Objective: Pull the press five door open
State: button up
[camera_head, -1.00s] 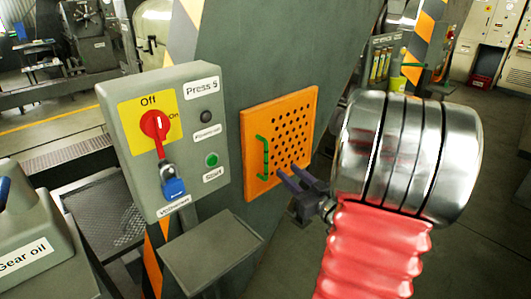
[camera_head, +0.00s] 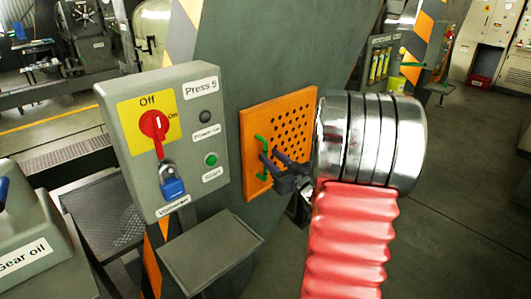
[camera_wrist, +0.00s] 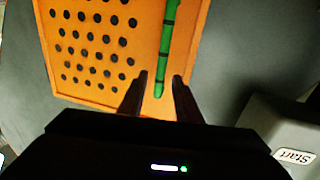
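The press five door is an orange perforated panel (camera_head: 291,113) on the grey-green press body, and it looks closed. A green vertical handle (camera_head: 261,143) is on its left side. My gripper (camera_head: 268,160) is at the handle, its dark fingers pointing left at it. In the wrist view the green handle (camera_wrist: 167,50) runs down the orange door (camera_wrist: 95,45), and its lower end lies between the open fingers of my gripper (camera_wrist: 160,80). There is a gap on each side. Whether the fingers reach the handle's depth is hard to tell.
The grey Press 5 control box (camera_head: 165,140), with a red switch (camera_head: 154,125) and blue padlock (camera_head: 172,185), stands left of the door. A grey shelf (camera_head: 212,250) juts out below it. A Gear oil container (camera_head: 30,245) is at lower left. Floor at right is clear.

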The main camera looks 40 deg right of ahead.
jog(key=shift+w+d, duration=0.15)
jog(key=shift+w, duration=0.85)
jog(key=shift+w+d, duration=0.15)
jog(key=shift+w, duration=0.85)
jog(key=shift+c, duration=0.2)
grip_shut()
